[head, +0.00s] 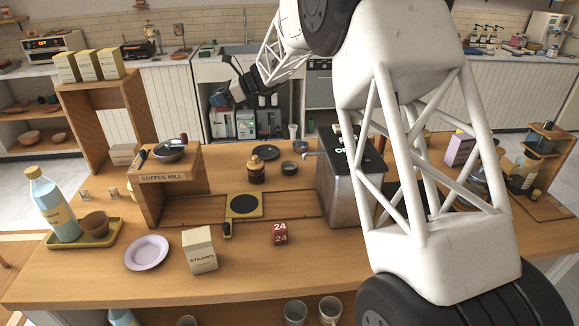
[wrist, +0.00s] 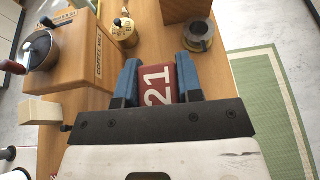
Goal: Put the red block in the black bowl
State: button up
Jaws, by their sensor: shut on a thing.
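In the wrist view my gripper (wrist: 158,84) is shut on a red block (wrist: 159,84) with white numerals, held between its blue fingers. In the head view my gripper (head: 240,90) is raised at the upper middle, and the block in it cannot be made out.
A straws box (head: 199,251) and lilac plate (head: 146,252) are in front.

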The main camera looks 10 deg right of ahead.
jog(key=m+t, duration=0.1)
jog(key=w+d+m+t, duration=0.1)
jog(key=t, duration=0.1)
jog(key=shift+w+d+f+m+h, duration=0.15)
jog(key=shift+f+m+h, duration=0.15)
jog(key=shift+f+m, duration=0.1)
jog(key=shift+s+d+r+m+t+h, duration=0.3)
jog(key=shift+s+d+m+t+h, duration=1.45)
jog(key=shift+d+m+h, duration=3.35)
jog(key=shift+s+d+r+m+t+h, duration=0.3)
jog(key=shift+s+d+m+t+h, duration=0.5)
jog(key=shift+d+m+t+h, duration=3.05)
jog(key=d+f+m+g, duration=0.1)
jog(key=d+f, duration=0.3)
jog(key=f, duration=0.7)
jog(key=shift+g, duration=0.7)
notch_tip(320, 180, down, 6)
jog(key=shift+f, duration=0.15)
jog(key=shift+f, duration=0.1)
